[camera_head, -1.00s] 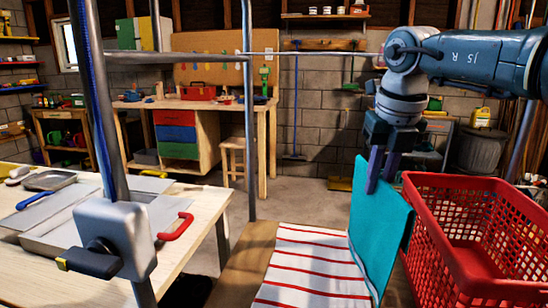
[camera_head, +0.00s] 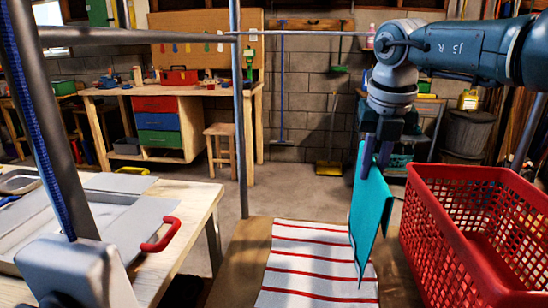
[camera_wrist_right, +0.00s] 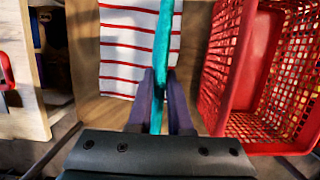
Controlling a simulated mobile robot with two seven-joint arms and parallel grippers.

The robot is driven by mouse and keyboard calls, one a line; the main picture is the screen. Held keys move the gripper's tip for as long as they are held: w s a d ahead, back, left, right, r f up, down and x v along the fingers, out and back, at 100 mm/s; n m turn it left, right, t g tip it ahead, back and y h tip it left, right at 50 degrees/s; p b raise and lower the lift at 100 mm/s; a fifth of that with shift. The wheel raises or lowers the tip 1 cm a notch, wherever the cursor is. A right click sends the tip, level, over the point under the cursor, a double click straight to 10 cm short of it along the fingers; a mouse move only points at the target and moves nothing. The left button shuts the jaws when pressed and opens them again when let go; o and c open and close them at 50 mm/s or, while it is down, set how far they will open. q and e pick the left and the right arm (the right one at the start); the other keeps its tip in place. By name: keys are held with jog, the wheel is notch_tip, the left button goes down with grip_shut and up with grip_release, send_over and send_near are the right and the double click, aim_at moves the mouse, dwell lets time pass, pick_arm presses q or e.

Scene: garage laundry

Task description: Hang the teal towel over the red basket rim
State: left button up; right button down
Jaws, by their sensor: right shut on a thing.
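The teal towel (camera_head: 368,218) hangs upright from my right gripper (camera_head: 375,160), just left of the red basket (camera_head: 430,220). The right gripper is shut on the towel's upper part, and its lower end hangs over the striped cloth. In the right wrist view the towel (camera_wrist_right: 163,45) shows edge-on between the two fingers (camera_wrist_right: 160,88), with the red basket (camera_wrist_right: 222,70) to the right, apart from it. The basket is open at the top and its visible inside is empty. My left gripper is not in view.
A white cloth with red stripes (camera_head: 310,262) lies flat on a wooden surface (camera_head: 245,250) beside the basket. A pale workbench (camera_head: 185,225) with a red handle (camera_head: 162,235) stands at left. Metal poles (camera_head: 239,130) rise in front. A tool bench (camera_head: 210,88) is at the back.

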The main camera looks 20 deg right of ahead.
jog(key=d, duration=0.2)
jog(key=p, duration=0.2)
send_over(444, 212)
notch_tip(444, 212, down, 8)
jog(key=b, duration=0.7)
jog(key=shift+f, duration=0.2)
dwell(0.6)
jog(key=c, duration=0.8)
grip_release()
jog(key=shift+o, duration=0.2)
